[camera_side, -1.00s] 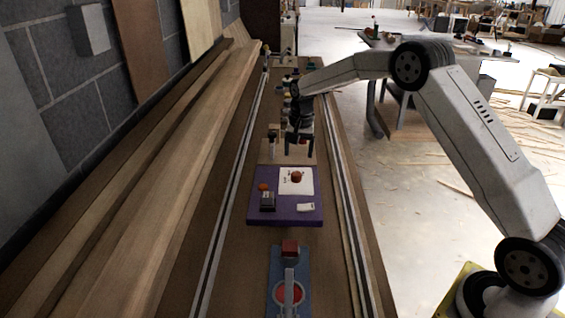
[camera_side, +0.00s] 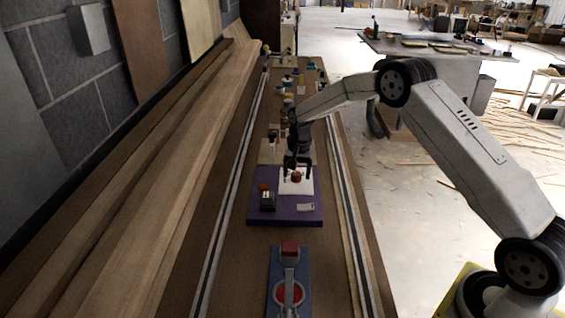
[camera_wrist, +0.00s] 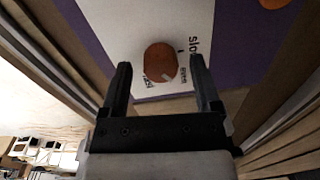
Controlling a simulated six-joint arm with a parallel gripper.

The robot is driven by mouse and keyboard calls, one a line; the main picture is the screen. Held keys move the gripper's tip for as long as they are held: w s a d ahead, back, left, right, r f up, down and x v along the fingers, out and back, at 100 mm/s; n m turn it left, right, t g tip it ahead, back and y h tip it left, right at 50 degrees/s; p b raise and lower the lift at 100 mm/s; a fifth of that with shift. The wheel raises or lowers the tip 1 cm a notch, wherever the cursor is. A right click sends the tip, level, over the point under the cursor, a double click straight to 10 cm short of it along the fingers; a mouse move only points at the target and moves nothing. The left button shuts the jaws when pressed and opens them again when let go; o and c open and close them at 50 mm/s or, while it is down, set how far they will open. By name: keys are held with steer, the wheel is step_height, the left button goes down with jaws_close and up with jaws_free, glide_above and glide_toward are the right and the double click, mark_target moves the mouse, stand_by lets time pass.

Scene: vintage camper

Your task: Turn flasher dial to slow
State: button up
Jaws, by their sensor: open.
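The flasher dial is a round orange-brown knob (camera_side: 296,177) on a white label plate (camera_side: 286,188), on a purple board (camera_side: 285,217). In the wrist view the dial (camera_wrist: 160,62) lies beyond and between my two fingertips, with a small light pointer mark on its lower edge. The plate shows printed words; "slow" reads on the right, and another word at lower left is hard to read. My gripper (camera_side: 297,168) is just above the dial in the side view. In the wrist view my gripper (camera_wrist: 160,75) is open, fingers on either side of the dial, with nothing held.
The purple board also carries an orange button (camera_side: 263,187), a dark box (camera_side: 267,203) and a small white tag (camera_side: 305,207). A blue board with a red-ringed device (camera_side: 289,293) sits nearer. Metal rails (camera_side: 210,262) run along both sides of the bench.

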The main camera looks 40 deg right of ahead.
steer(key=shift+f, duration=0.15)
jaws_close()
steer(key=shift+n, duration=0.4)
steer(key=n, duration=1.1)
stand_by(0.4)
stand_by(0.4)
